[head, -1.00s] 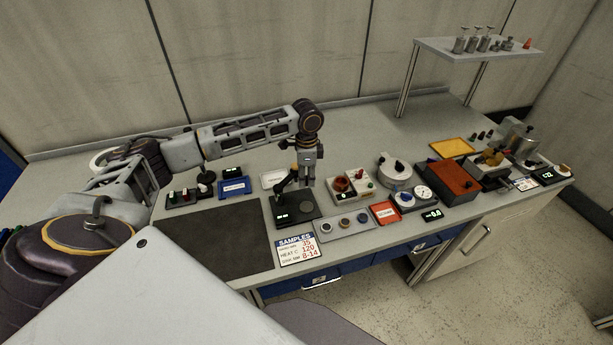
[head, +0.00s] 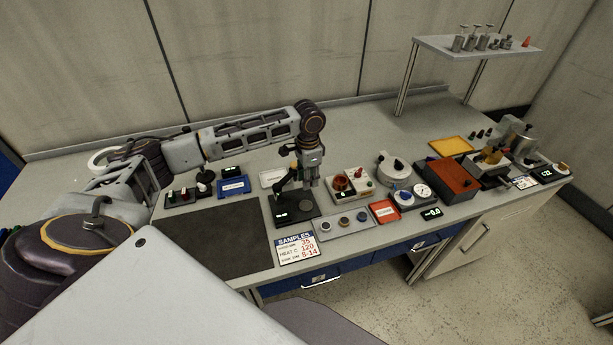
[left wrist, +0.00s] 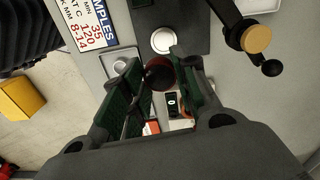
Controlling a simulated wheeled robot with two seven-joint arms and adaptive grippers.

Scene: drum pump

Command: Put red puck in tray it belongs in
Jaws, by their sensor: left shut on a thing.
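My left gripper (head: 309,186) hangs fingers-down over the dark plate of a small black stand (head: 281,209) with a lever. In the left wrist view its green-padded fingers (left wrist: 160,82) are closed on a dark red round piece (left wrist: 158,73), which looks like the red puck. The fingers partly hide it. A white disc (left wrist: 163,40) lies on the dark plate just beyond it. A red tray (head: 384,211) lies to the right near the front edge. A blue tray (head: 233,186), a white tray (head: 272,178) and a yellow tray (head: 453,146) are also on the bench. My right gripper is out of view.
A grey holder (head: 344,228) with several round pieces is at the front edge, beside the samples card (head: 297,248). A white device with a red ring (head: 341,183), a dial gauge (head: 422,191) and a red-brown box (head: 452,180) stand to the right. The back bench is clear.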

